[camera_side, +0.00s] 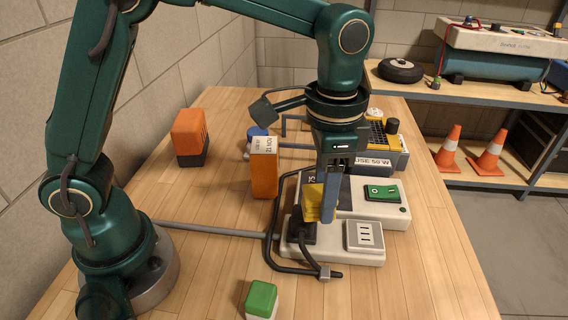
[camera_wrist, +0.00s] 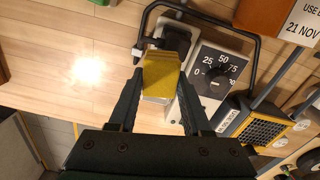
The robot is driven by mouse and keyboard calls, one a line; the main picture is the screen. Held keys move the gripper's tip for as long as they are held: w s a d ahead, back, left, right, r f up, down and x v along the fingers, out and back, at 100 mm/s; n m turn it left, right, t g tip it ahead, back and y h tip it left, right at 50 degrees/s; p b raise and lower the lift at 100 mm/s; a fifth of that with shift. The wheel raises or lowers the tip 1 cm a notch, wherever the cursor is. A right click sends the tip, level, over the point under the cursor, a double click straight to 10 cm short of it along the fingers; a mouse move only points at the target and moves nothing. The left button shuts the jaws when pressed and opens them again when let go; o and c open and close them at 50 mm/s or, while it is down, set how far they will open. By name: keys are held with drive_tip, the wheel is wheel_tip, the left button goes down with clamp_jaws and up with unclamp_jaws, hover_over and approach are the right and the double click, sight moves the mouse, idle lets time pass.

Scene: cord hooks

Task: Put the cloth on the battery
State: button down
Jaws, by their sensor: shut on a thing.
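My gripper (camera_side: 328,208) points down over the white switch unit and is shut on a yellow folded piece (camera_side: 317,203), which looks like the cloth. In the wrist view the yellow piece (camera_wrist: 163,76) sits between both fingertips (camera_wrist: 160,84), in front of a black plug and beside a dial. I cannot tell whether it touches the unit below. No thing is clearly marked as the battery. An orange block with a dark base (camera_side: 190,137) stands at the back left, and a white block with a green top (camera_side: 262,299) stands at the front.
A bent black bar (camera_side: 274,245) runs around the left of the white socket unit (camera_side: 345,254). A labelled orange box (camera_side: 264,168) stands behind it. A yellow-grilled device (camera_side: 378,145) is at the back right. A grey rod (camera_side: 205,228) crosses the bench. The front right bench is clear.

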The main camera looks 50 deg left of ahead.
drive_tip(key=shift+s+a+r, duration=0.2)
drive_tip(key=shift+a+r, duration=0.15)
drive_tip(key=shift+a, duration=0.1)
drive_tip(key=w+a+r+n, duration=0.3)
drive_tip(key=w+a+r, duration=0.1)
drive_tip(key=a, duration=0.2)
wheel_tip(320, 180, up, 5)
drive_tip(key=n, duration=1.3)
hover_over(188, 116)
drive_tip(key=shift+f, duration=4.7)
drive_tip(key=shift+f, duration=0.1)
drive_tip(key=shift+c, duration=1.7)
unclamp_jaws()
